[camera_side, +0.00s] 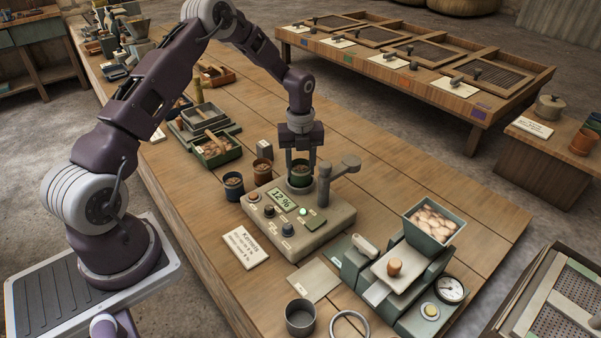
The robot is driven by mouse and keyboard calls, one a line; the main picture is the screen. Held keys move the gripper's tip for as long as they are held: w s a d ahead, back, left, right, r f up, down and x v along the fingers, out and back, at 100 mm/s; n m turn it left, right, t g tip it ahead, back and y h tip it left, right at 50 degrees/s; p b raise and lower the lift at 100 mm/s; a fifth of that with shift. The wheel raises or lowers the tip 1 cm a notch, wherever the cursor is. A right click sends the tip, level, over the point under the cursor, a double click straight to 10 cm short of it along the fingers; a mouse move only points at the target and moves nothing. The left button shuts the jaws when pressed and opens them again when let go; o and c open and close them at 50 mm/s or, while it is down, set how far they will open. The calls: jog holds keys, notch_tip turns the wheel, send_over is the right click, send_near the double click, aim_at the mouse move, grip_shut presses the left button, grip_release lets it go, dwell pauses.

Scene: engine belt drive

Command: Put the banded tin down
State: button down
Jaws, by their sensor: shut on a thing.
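My gripper (301,163) points straight down behind the meter's display, its fingers shut on the banded tin. The banded tin (300,182) is small, round and dark green, upright, with brownish contents at its open top. It is at the back of the beige meter (320,222), beside the grey post with a swing arm (324,185). I cannot tell whether its base touches the meter or hangs just above it. The meter's display (283,200) reads 12 %. The fingers hide part of the tin.
A card (245,246) lies in front. A green machine with a hopper (434,222) and an empty grey cup (300,318) are at the front right. The right-rear tabletop is clear.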

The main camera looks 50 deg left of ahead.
notch_tip(320, 180, up, 10)
jog(key=n, duration=0.1)
jog(key=s+d+r+n, duration=0.1)
jog(key=s+d+n, duration=0.45)
jog(key=n, duration=0.65)
jog(key=s+d+r+n, duration=0.1)
jog(key=s+d+n, duration=0.45)
jog(key=n, duration=0.55)
notch_tip(320, 180, up, 4)
jog(key=w+a+m, duration=1.1)
jog(key=m, duration=1.3)
notch_tip(320, 180, down, 16)
jog(key=shift+r, duration=0.1)
